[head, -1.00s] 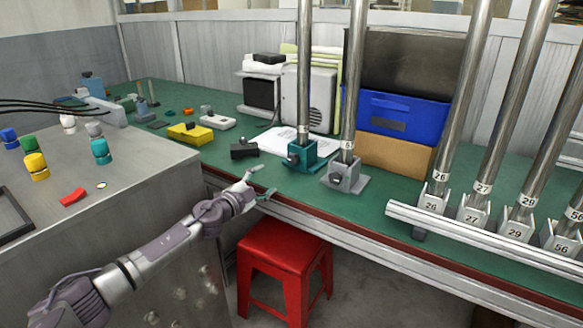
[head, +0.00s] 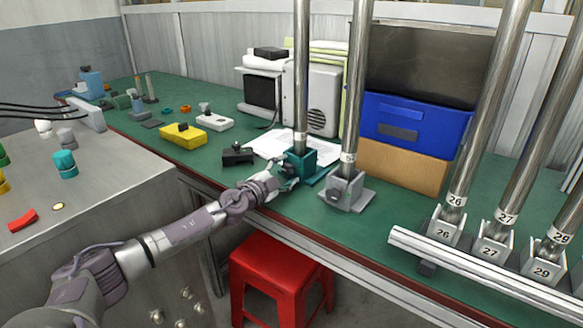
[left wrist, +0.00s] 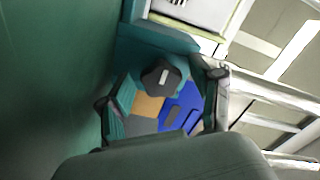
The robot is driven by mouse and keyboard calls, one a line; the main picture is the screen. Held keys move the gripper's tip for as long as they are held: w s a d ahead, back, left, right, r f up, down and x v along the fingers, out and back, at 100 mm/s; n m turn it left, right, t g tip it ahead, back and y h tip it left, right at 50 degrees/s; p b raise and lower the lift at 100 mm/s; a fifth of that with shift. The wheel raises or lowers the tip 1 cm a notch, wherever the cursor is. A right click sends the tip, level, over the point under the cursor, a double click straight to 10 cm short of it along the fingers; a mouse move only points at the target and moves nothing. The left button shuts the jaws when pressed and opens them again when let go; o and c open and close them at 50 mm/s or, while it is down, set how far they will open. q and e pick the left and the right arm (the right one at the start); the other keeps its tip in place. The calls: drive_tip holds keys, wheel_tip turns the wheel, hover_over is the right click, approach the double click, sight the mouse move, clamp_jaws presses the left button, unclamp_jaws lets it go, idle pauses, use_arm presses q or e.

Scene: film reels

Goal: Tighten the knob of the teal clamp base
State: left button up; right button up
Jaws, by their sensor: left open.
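The teal clamp base (head: 303,166) stands on the green bench and holds an upright metal pole. Its knob is hard to make out in the head view. The left wrist view shows the dark knob (left wrist: 161,78) with a pale mark on its face, in front of the teal base (left wrist: 155,38). My left gripper (head: 284,178) is open at the near left side of the base. In the left wrist view its two fingers (left wrist: 163,94) lie on either side of the knob, with space around it; I cannot tell whether they touch anything. My right gripper is not in view.
A grey clamp base (head: 345,192) with its own pole stands just right of the teal one. A black block (head: 238,155) lies to the left. A white paper (head: 272,145) lies behind. A red stool (head: 280,262) stands below the bench edge.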

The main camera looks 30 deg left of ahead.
use_arm(q)
drive_tip(key=shift+s+r, duration=0.1)
drive_tip(key=shift+c, duration=0.4)
drive_tip(key=c, duration=1.1)
